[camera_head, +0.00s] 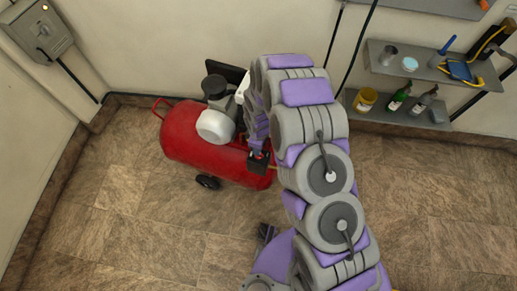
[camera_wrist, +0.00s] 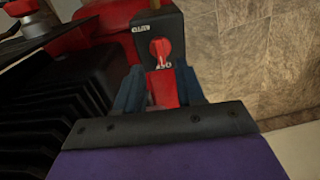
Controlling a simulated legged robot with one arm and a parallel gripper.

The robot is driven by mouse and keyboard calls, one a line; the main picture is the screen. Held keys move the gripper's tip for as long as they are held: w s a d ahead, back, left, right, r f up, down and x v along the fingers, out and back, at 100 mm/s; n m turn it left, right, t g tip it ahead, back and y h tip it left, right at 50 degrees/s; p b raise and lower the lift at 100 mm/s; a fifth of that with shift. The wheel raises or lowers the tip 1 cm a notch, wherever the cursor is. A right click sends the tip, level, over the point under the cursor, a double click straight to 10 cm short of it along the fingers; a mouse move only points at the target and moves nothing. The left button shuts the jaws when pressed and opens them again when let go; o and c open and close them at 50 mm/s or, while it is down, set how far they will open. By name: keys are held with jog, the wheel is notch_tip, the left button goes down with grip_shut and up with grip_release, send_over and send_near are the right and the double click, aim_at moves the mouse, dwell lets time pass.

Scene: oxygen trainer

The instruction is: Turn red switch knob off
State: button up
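The red switch knob (camera_wrist: 160,50) sits on the face of a black switch box (camera_wrist: 173,22) in the wrist view. White lettering, upside down in this view, reads AUTO at its upper left and seems to read OFF at its lower end. My gripper (camera_wrist: 160,73) is open, its two dark blue fingers apart on either side of the knob's lower end. I cannot tell whether they touch it. A red surface shows between the fingers. In the head view, the black box (camera_head: 258,167) is at the right end of the red compressor tank (camera_head: 185,136), just below my gripper.
Black finned housing (camera_wrist: 50,110) lies close to the left of my gripper in the wrist view. In the head view, shelves (camera_head: 400,121) with bottles and tools hang on the right wall, and a grey box (camera_head: 38,30) is at upper left. The tiled floor (camera_head: 120,210) is clear.

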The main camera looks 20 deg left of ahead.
notch_tip(320, 180, up, 12)
jog(key=p, duration=0.2)
jog(key=shift+f, duration=0.2)
jog(key=shift+w, duration=0.1)
jog(key=s+d+r+m, duration=0.4)
jog(key=d+r, duration=0.5)
jog(key=r, duration=0.2)
jog(key=s+d+r+m, duration=0.4)
jog(key=d+r, duration=0.4)
jog(key=r, duration=0.3)
jog(key=s+d+r+m+g, duration=0.1)
jog(key=s+d+r+m, duration=0.3)
jog(key=s, duration=0.5)
jog(key=s+d+r+m, duration=0.4)
jog(key=s+d+m, duration=0.1)
jog(key=s, duration=0.5)
jog(key=shift+s+d+r+g, duration=0.2)
jog(key=shift+d+g, duration=0.2)
jog(key=shift+d, duration=0.3)
